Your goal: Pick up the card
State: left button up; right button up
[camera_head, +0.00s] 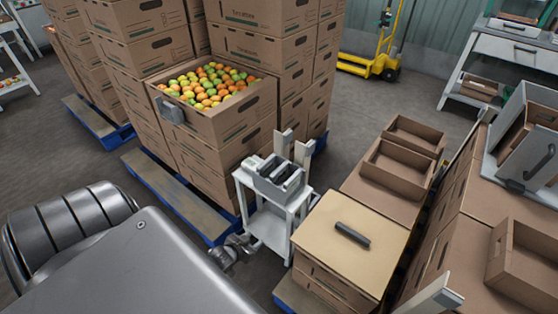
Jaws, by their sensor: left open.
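I see nothing that is clearly a card. A small grey plate (170,110) sits on the near face of the open tomato carton (236,118); I cannot tell whether it is the card.
Empty trays (395,165) lie beyond. A blue pallet (180,200) edges the floor. A yellow pallet truck (375,64) stands behind.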

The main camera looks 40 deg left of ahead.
pick_arm(q)
jog(key=w+a+r+t+b, duration=0.3)
jog(key=w+r+t+b, duration=0.15)
jog(key=w+r, duration=0.25)
jog(key=t+b, duration=0.3)
jog(key=b, duration=0.1)
send_near(278, 173)
jog(key=shift+h, duration=0.4)
jog(key=w, duration=0.3)
jog(key=w+a+f, duration=0.1)
jog(key=w, duration=0.1)
jog(key=shift+w, duration=0.15)
jog(key=shift+w+a+b, duration=0.15)
jog(key=shift+w+b, duration=0.2)
jog(key=shift+w, duration=0.95)
jog(key=shift+w+a+b, duration=0.15)
jog(key=shift+w+b, duration=0.15)
jog(key=shift+w, duration=1.25)
jog(key=c, duration=0.7)
grip_shut()
pick_arm(e)
jog(key=w+r+t, duration=0.1)
jog(key=w+r, duration=0.3)
jog(key=r, duration=0.4)
jog(key=shift+r, duration=0.15)
